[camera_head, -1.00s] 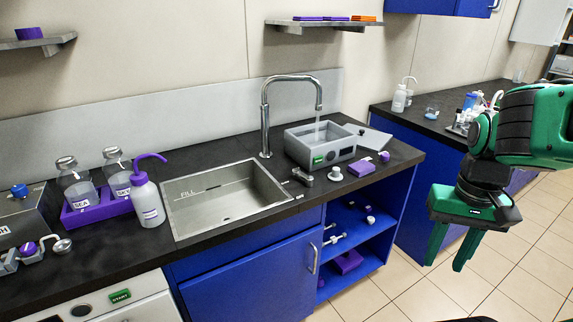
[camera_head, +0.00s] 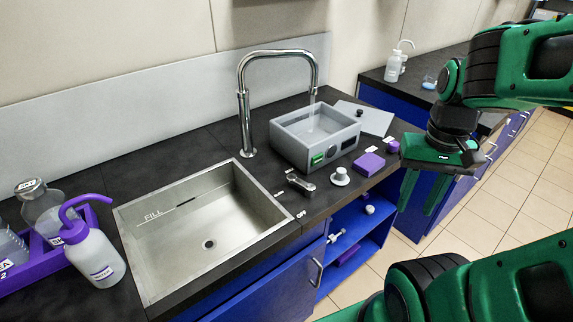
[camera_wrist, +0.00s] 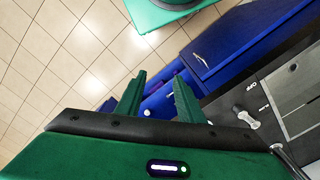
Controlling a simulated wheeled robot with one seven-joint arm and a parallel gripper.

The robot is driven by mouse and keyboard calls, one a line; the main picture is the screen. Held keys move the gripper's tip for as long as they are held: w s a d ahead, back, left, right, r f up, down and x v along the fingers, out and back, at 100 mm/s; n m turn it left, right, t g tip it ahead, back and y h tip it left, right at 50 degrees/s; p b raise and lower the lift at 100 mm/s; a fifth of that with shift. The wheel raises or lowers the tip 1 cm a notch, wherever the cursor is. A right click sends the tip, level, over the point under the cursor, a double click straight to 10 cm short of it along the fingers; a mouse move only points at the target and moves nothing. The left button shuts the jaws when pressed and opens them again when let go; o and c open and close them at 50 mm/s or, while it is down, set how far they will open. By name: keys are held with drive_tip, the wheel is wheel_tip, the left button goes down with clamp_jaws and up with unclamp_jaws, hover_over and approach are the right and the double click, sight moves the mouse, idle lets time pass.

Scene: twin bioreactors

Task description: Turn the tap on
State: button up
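The chrome tap (camera_head: 245,115) stands behind the steel sink (camera_head: 140,225), its spout swung right over a grey open-topped box (camera_head: 318,138). A faint pale streak hangs below the spout; I cannot tell if it is water. A small grey lever (camera_head: 300,185) lies on the counter between sink and box, with small white labels around it. The lever also shows in the wrist view (camera_wrist: 245,118). My gripper (camera_head: 415,210) is open and empty, pointing down right of the counter's end, apart from the tap and lever. Its two spread fingers also show in the wrist view (camera_wrist: 159,77).
A pale round knob (camera_head: 341,177) and a purple block (camera_head: 369,164) sit right of the lever. A purple-capped wash bottle (camera_head: 95,252) stands left of the sink. Blue shelves (camera_head: 325,275) are open under the counter. Tiled floor (camera_head: 520,185) lies clear to the right.

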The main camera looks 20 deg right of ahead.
drive_tip(key=shift+d, duration=0.25)
wheel_tip(320, 180, up, 4)
drive_tip(key=n, duration=1.2)
hover_over(296, 178)
wheel_tip(296, 178, down, 11)
drive_tip(key=shift+a+r, duration=0.15)
drive_tip(key=shift+r, duration=0.05)
clamp_jaws()
